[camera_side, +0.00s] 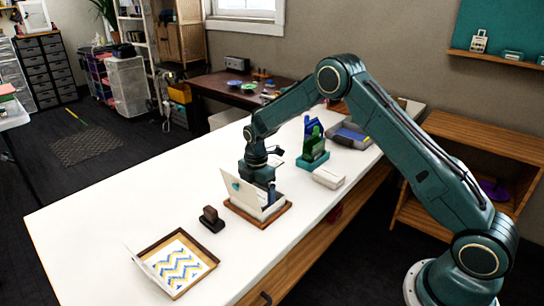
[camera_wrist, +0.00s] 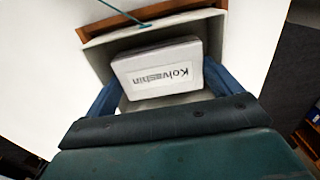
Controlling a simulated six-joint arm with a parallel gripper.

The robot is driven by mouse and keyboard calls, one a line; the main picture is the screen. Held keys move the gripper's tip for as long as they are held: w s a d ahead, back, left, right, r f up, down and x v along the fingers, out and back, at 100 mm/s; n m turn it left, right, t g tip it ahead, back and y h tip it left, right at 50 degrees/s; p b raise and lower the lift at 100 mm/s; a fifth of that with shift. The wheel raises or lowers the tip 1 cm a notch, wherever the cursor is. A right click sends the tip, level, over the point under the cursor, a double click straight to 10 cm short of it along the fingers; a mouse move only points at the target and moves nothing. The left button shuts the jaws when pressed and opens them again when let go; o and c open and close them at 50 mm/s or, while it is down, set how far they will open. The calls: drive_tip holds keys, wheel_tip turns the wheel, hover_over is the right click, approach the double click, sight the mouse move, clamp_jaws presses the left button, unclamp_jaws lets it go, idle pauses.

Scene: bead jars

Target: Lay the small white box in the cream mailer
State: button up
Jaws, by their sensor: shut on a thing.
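The small white box (camera_wrist: 160,62), labelled "Kolveshin", is between the two blue fingers of my gripper (camera_wrist: 159,90), which is shut on it. The cream mailer (camera_side: 274,209) stands open on a wooden tray, its raised lid with a teal heart on the left. My gripper (camera_side: 270,190) reaches down at the mailer in the side view, where the lid and fingers hide the held box. In the wrist view the mailer's rim (camera_wrist: 98,42) shows around the box. I cannot tell whether the box touches the mailer's floor.
A wooden tray (camera_side: 284,212) lies under the mailer. A dark stamp (camera_side: 211,220) and an open box with a zigzag pattern (camera_side: 180,266) are at front left. Another white box (camera_side: 328,178), a teal holder (camera_side: 312,162) and a grey tray (camera_side: 350,137) stand behind. The white tabletop's left side is clear.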

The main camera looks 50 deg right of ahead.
drive_tip(key=shift+f, duration=0.1)
drive_tip(key=o, duration=0.7)
drive_tip(key=shift+o, duration=0.2)
wheel_tip(320, 180, up, 12)
drive_tip(key=shift+r, duration=0.25)
idle(0.5)
